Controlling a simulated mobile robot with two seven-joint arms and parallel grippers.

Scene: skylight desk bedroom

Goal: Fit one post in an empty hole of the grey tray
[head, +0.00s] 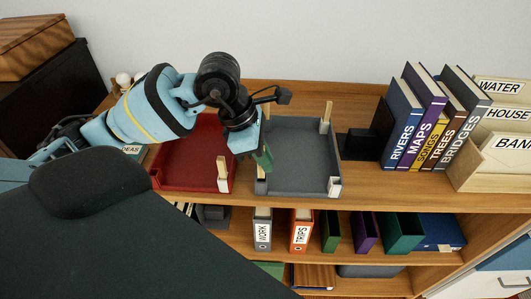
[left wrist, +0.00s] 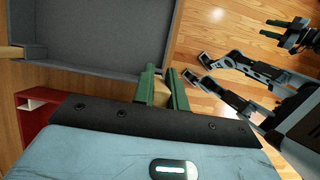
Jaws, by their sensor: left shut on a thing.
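The grey tray (head: 296,150) lies on the shelf top; its floor also shows in the left wrist view (left wrist: 95,50). One pale wooden post (head: 326,112) stands at its back right corner. The front right corner (head: 335,187) shows no post. My left gripper (head: 262,160), with green fingers, is at the tray's front left corner. It is shut on a wooden post, seen between the fingers in the left wrist view (left wrist: 161,94). Whether this post sits in the corner's hole is hidden. My right gripper (left wrist: 272,28) shows small in the left wrist view, its green fingers apart.
The red tray (head: 190,165) sits just left of the grey one, with a post (head: 222,170) at its front right corner. A black bookend (head: 360,143) and several books (head: 425,125) stand to the right. Binders (head: 300,230) fill the lower shelf.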

